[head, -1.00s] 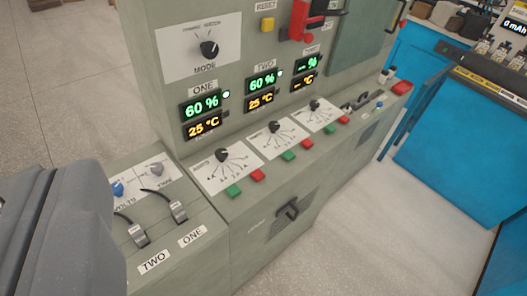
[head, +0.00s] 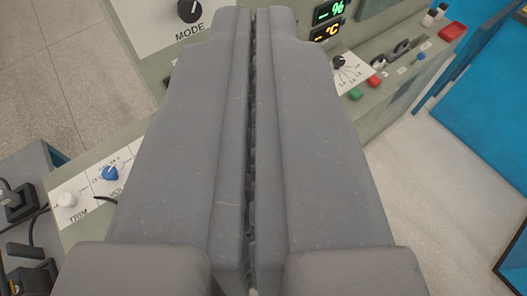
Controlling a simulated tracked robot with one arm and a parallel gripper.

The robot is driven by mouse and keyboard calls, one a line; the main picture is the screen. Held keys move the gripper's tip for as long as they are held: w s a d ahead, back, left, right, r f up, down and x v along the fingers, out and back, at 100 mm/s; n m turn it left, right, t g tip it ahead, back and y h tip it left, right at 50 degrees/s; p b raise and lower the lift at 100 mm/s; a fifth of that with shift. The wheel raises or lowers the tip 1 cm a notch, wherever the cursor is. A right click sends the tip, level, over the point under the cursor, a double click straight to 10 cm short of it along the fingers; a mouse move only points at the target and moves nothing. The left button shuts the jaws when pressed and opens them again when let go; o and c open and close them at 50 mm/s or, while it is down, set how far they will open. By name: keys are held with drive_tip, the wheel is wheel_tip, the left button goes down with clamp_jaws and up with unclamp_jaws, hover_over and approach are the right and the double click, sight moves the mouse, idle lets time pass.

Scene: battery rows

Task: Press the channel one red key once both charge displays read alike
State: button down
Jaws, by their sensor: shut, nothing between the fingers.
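My gripper (head: 254,14) is shut and empty. Its two grey fingers fill the middle of the view, pointing away over the grey-green control panel. They hide the channel one and channel two displays and the red and green keys of both channels. I cannot tell whether the fingertips touch the panel. The third channel's display (head: 329,12) shows to the right of the fingers, with dashes for % and for °C.
The MODE knob (head: 190,10) is at the upper left. Third-channel green key (head: 355,93) and red key (head: 374,82) are right of the fingers. A blue VOLTS knob (head: 109,173) and white TRIM knob (head: 67,199) are left.

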drive_tip(key=w+f+n+g+p, duration=0.1)
drive_tip(key=w+f+n+g, duration=0.1)
drive_tip(key=w+f, duration=0.6)
drive_tip(key=w+f+n+g+h+p, duration=0.1)
drive_tip(key=w+f, duration=0.6)
drive_tip(key=f, duration=1.1)
drive_tip(key=w+f+n+g+h+p, duration=0.1)
drive_tip(key=w+f+n+g, duration=0.2)
drive_tip(key=w+f, duration=0.5)
wheel_tip(320, 180, down, 5)
drive_tip(key=shift+w+d+f+n, duration=0.2)
drive_tip(key=shift+w+d+n, duration=0.1)
drive_tip(key=shift+d, duration=0.1)
wheel_tip(320, 180, down, 8)
drive_tip(key=b, duration=0.6)
drive_tip(key=shift+d+r, duration=0.1)
drive_tip(key=shift+r, duration=0.05)
drive_tip(key=shift+f+b, duration=0.35)
drive_tip(key=shift+f, duration=0.25)
drive_tip(key=shift+f, duration=0.35)
